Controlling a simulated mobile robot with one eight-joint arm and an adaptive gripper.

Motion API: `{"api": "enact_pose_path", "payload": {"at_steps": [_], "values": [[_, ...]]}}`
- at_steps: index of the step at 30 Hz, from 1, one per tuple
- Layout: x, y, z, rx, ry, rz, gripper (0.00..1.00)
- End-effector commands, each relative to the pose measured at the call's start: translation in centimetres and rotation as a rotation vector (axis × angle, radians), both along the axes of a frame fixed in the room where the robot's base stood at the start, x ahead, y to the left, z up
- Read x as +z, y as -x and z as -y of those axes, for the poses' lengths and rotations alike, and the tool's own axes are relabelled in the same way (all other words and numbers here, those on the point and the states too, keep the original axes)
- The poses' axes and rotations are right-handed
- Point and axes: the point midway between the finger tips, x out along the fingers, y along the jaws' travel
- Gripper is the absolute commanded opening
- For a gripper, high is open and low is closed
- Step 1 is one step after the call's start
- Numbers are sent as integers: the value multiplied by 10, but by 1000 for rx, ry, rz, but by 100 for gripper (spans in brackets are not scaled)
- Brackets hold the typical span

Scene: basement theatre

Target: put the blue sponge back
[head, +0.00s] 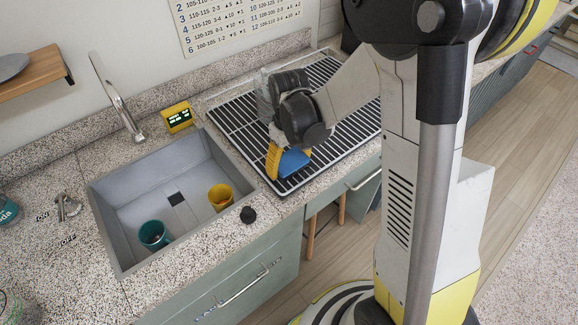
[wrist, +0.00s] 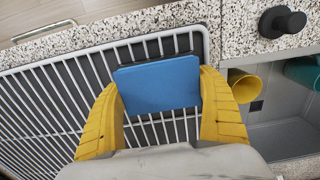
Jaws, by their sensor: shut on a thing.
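The blue sponge (wrist: 158,84) is a flat blue block between the two yellow fingers of my gripper (wrist: 160,110) in the wrist view. My gripper is shut on it, with a finger at each end. The rack is a white wire grid over a dark tray. I cannot tell whether the sponge touches the rack.
The grey sink (head: 145,200) lies left of the rack, holding a teal cup (head: 153,235) and a yellow cup (head: 220,197). A black knob (head: 248,215) stands on the counter by the sink. A yellow timer (head: 178,117) stands behind it. Most of the rack is bare.

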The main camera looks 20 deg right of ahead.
Motion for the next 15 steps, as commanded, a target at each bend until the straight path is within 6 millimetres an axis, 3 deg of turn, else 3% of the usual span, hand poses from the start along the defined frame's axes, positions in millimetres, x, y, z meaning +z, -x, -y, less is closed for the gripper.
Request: {"api": "enact_pose_path", "payload": {"at_steps": [12,13,14,15], "values": [[-10,0,0,0,0,0,56],[-9,0,0,0,0,0,91],[-9,0,0,0,0,0,100],[-9,0,0,0,0,0,100]]}}
